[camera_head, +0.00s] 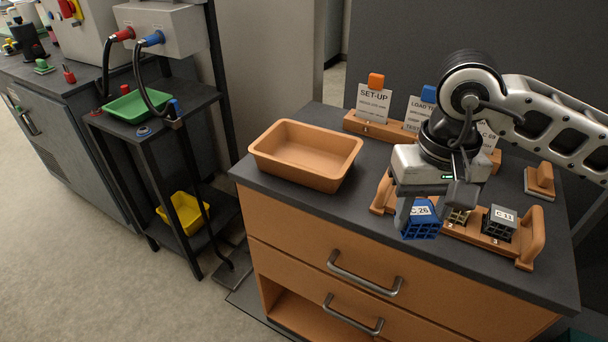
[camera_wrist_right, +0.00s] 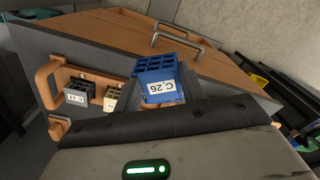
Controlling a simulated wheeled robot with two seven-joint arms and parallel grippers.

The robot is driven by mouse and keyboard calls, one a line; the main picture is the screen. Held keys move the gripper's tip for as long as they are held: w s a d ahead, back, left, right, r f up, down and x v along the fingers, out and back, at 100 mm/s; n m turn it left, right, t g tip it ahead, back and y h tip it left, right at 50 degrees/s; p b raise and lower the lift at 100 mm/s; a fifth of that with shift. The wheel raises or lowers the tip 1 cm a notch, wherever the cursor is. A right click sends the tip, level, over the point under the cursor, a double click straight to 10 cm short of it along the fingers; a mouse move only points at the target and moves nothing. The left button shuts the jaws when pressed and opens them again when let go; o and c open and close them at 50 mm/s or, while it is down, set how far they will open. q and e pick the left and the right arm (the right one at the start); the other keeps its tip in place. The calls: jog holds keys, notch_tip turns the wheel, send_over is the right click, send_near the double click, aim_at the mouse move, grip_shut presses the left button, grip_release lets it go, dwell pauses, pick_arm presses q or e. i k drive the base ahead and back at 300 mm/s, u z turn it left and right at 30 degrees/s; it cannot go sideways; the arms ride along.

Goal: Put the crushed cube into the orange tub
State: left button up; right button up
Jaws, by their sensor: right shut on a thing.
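A blue lattice cube labelled C 26 (camera_head: 421,222) is held in my right gripper (camera_head: 428,206), which is shut on it, at the left part of the orange rack. It also shows in the right wrist view (camera_wrist_right: 157,76), its label towards the camera. I cannot clearly tell whether its lattice is crushed. The orange tub (camera_head: 295,170) stands empty on the dark bench top, to the left of the gripper. My left gripper is not in view.
The orange rack (camera_head: 531,237) holds a dark cube labelled C 11 (camera_head: 499,224) and a tan cube (camera_head: 457,218), partly hidden. A card holder (camera_head: 372,127) stands behind. Bench top between tub and rack is clear. A green tray (camera_head: 135,107) and yellow bin (camera_head: 186,215) are on the left trolley.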

aim_at(307, 165)
jog(key=u, duration=0.6)
jog(key=i, duration=0.75)
jog(key=z, duration=0.05)
